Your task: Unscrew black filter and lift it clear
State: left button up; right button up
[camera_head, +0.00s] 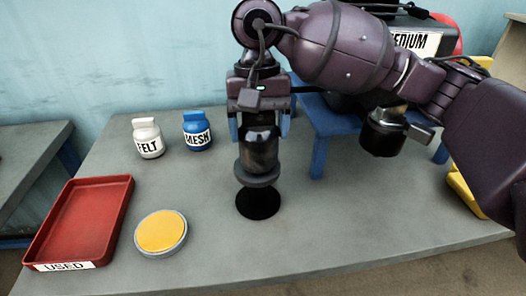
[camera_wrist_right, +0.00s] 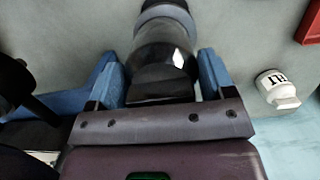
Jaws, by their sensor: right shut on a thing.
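My right gripper (camera_head: 259,128) points down over the table with its blue fingers on either side of a dark, glossy cylinder, which I take for the black filter (camera_head: 260,153). It is shut on it. The filter is upright, with a grey collar (camera_head: 257,178) at its lower end. A black round shape (camera_head: 258,204) lies directly below; I cannot tell whether it is a base or a shadow, or whether the collar touches it. In the right wrist view the filter (camera_wrist_right: 164,55) sits between the fingers of the right gripper (camera_wrist_right: 160,75). My left gripper is not in view.
A red tray marked USED (camera_head: 80,226) and a yellow-topped round pad (camera_head: 161,232) lie at left. A blue stand (camera_head: 320,155) and a black cylinder (camera_head: 383,134) are at right. The front middle is clear.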

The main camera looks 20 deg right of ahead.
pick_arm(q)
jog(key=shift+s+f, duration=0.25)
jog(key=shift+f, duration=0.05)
pick_arm(e)
jog(key=shift+a+f, duration=0.1)
jog(key=shift+f, duration=0.15)
jog(key=shift+r, duration=0.25)
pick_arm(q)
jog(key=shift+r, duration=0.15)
pick_arm(e)
jog(key=shift+r, duration=0.1)
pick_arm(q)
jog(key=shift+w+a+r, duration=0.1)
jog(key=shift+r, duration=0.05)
pick_arm(e)
jog(key=shift+w+a+r, duration=0.1)
jog(key=shift+r, duration=0.05)
jog(key=shift+w+r+p, duration=0.1)
jog(key=shift+r+p, duration=0.35)
jog(key=shift+r, duration=0.45)
jog(key=shift+r+p, duration=0.45)
jog(key=shift+r, duration=1.25)
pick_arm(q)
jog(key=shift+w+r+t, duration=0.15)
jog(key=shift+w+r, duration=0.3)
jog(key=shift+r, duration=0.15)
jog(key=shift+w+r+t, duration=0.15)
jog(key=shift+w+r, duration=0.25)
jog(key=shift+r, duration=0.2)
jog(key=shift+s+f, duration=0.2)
